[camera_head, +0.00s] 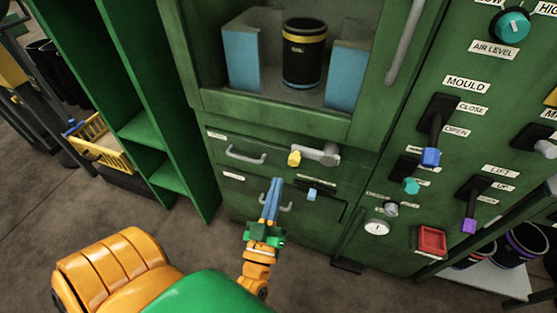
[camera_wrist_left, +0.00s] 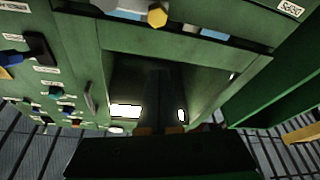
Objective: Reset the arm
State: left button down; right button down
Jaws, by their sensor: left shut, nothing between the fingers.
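My left gripper (camera_head: 275,186) is shut and empty, its two blue fingers together and pointing up in the head view. It is in front of the lower drawers of the green machine (camera_head: 235,110), below a yellow knob (camera_head: 294,159) and left of a small light-blue knob (camera_head: 312,195). I cannot tell whether the fingertips touch the machine front. In the left wrist view, the fingers (camera_wrist_left: 160,95) are dark and hard to make out against a dark recess. My right gripper is not in view.
A black sleeve with a yellow band (camera_head: 305,55) stands between blue blocks in the machine's upper opening. Levers and dials, including a blue-tipped lever (camera_head: 430,157), line the right panel. A green shelf (camera_head: 140,127) and yellow basket (camera_head: 100,143) stand left. Floor (camera_head: 60,215) is clear lower left.

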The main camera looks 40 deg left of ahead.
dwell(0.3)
pick_arm(q)
jog(key=s+d+f+m+g+h+p, duration=0.2)
jog(key=d+f+m+g+h+p, duration=0.15)
jog(key=f, duration=0.55)
jog(key=s+d+f+m+g+h+p, duration=0.2)
jog(key=d+f+m+g+h, duration=0.25)
jog(key=f, duration=0.45)
jog(key=s+a+f+m+g+p, duration=0.1)
jog(key=s+f+g, duration=0.4)
jog(key=s, duration=0.6)
jog(key=s+a+f+m+g+p, duration=0.1)
jog(key=s+a+f+g+p, duration=0.1)
jog(key=s+f+g, duration=0.4)
jog(key=s+a, duration=0.1)
jog(key=s, duration=0.4)
jog(key=shift+s+a+f+m, duration=0.25)
jog(key=shift+s+m, duration=0.05)
